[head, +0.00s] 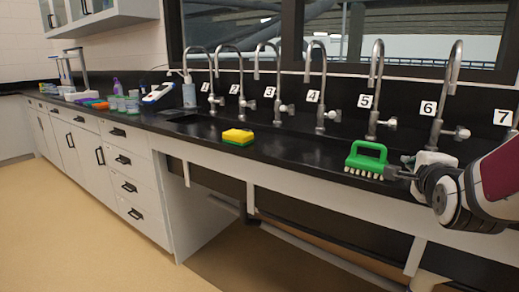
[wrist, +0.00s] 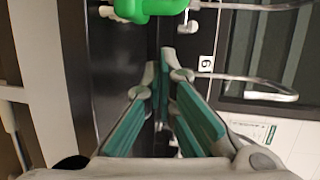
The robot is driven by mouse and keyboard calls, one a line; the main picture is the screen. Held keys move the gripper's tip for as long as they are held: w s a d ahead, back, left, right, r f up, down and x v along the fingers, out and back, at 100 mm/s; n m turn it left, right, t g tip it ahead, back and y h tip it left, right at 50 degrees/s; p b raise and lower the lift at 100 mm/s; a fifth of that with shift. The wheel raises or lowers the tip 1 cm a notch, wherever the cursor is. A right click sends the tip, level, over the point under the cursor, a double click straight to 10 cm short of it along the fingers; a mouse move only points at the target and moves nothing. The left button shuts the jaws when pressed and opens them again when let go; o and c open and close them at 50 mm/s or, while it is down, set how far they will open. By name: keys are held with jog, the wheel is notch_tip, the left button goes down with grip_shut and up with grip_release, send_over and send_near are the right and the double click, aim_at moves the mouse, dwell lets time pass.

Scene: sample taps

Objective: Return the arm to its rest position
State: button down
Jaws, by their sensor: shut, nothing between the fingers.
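My gripper (head: 393,172) is at the right of the head view, just above the front of the black counter. Its fingers converge in the wrist view (wrist: 163,78), shut with nothing between them. A green brush with pale bristles (head: 367,158) stands on the counter just left of the fingertips. In the head view the fingertips overlap its right end, and I cannot tell if they touch. In the wrist view the brush (wrist: 145,7) shows at the top edge, beyond the fingertips. My arm comes in from the right edge.
Numbered taps line the counter's back; tap 6 (head: 439,110) and tap 5 (head: 374,90) are closest to my gripper. A yellow and green sponge (head: 238,137) lies farther left on the counter (head: 300,150). Bottles and labware stand at the far left. The floor (head: 75,230) in front is clear.

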jog(key=s+a+f+n+g+y, duration=0.2)
jog(key=s+a+f+n+g, duration=0.1)
jog(key=s+a+n+g, duration=0.25)
jog(key=s+a+f+n+g+y, duration=0.1)
jog(key=s+a+f+n+g, duration=0.1)
jog(key=s+a+f+n, duration=0.5)
jog(key=s+a+r+n+g+y, duration=0.15)
jog(key=s+n+g, duration=0.7)
jog(key=s, duration=1.65)
notch_tip(320, 180, up, 28)
jog(key=t+p, duration=0.5)
jog(key=p, duration=2.1)
jog(key=shift+w+f+n, duration=0.25)
jog(key=shift+n, duration=0.15)
jog(key=shift+a, duration=0.1)
